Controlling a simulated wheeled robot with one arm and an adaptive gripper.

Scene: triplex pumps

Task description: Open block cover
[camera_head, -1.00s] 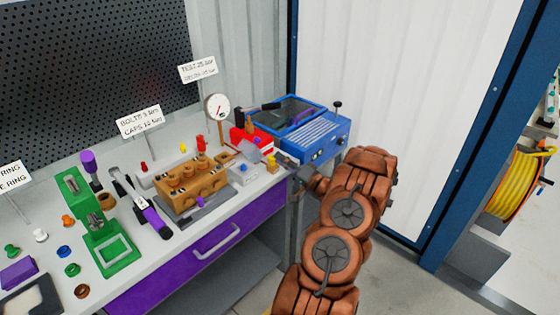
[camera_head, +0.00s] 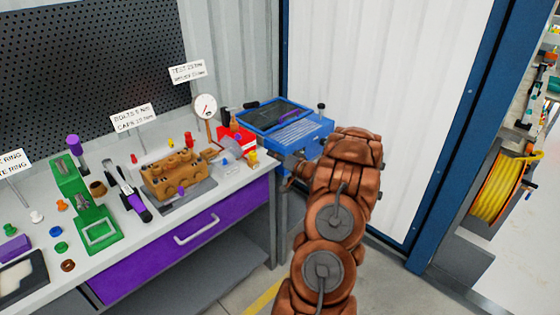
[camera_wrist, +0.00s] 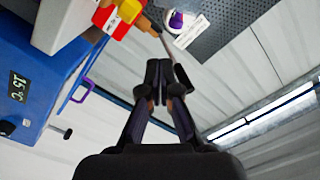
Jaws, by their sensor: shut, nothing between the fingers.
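A bronze-coloured block (camera_head: 174,176) sits on a dark plate on the workbench, left of my arm. Small fittings stand on its top; I cannot tell which part is its cover. My gripper shows in the wrist view (camera_wrist: 160,78), its dark fingers together and empty. In the head view my gripper is to the right of the block, near the bench's right end and in front of the blue machine (camera_head: 286,128), and its fingers are hard to make out. The blue machine's side, with a "15 °C" display, fills the left of the wrist view (camera_wrist: 45,75).
The workbench (camera_head: 228,187) has a purple drawer (camera_head: 185,243). A green press (camera_head: 90,215), a purple-handled tool (camera_head: 132,195), a gauge (camera_head: 205,106) and a red box (camera_head: 238,141) stand around the block. A yellow hose reel (camera_head: 497,188) is at the right. Floor shows beside the bench.

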